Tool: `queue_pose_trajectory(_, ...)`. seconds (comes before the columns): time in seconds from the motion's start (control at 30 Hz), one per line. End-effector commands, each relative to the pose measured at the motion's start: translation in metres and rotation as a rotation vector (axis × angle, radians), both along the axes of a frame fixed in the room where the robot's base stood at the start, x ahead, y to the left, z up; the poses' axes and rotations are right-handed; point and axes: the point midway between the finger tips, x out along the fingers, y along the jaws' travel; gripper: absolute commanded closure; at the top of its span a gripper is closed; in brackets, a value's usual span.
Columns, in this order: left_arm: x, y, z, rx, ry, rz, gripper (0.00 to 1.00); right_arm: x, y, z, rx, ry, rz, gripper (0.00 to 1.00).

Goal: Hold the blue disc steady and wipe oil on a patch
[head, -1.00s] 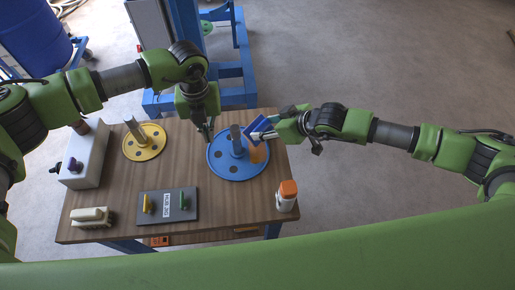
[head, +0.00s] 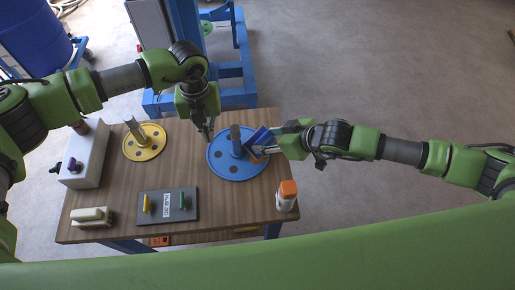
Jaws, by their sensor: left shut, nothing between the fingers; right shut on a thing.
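My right gripper (head: 268,146) is shut on a blue block-like wiper (head: 259,137), held tilted over the disc's right side, close to the shaft. An orange oil patch (head: 255,159) shows on the disc below the wiper, partly hidden by it and the gripper.
A yellow disc (head: 152,149) with a shaft lies at the back left. A white box (head: 87,158), a beige handled block (head: 91,216), a dark panel (head: 179,209) with yellow and green handles, and a white bottle with orange cap (head: 287,196) stand around the table (head: 225,216).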

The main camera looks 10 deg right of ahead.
Motion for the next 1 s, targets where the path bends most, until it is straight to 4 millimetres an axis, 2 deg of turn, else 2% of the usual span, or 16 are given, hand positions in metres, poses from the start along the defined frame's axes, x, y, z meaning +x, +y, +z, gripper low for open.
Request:
queue_pose_trajectory(0.43, 0.000, 0.000, 0.000, 0.000, 0.000, 0.000, 1.00, -0.001, 0.000, 0.004, 0.000, -0.001, -0.001, 0.93)
queue_pose_trajectory(1.0, 0.000, 0.000, 0.000, 0.000, 0.000, 0.000, 1.00, 0.000, 0.000, 0.050, 0.000, -0.003, -0.001, 0.93)
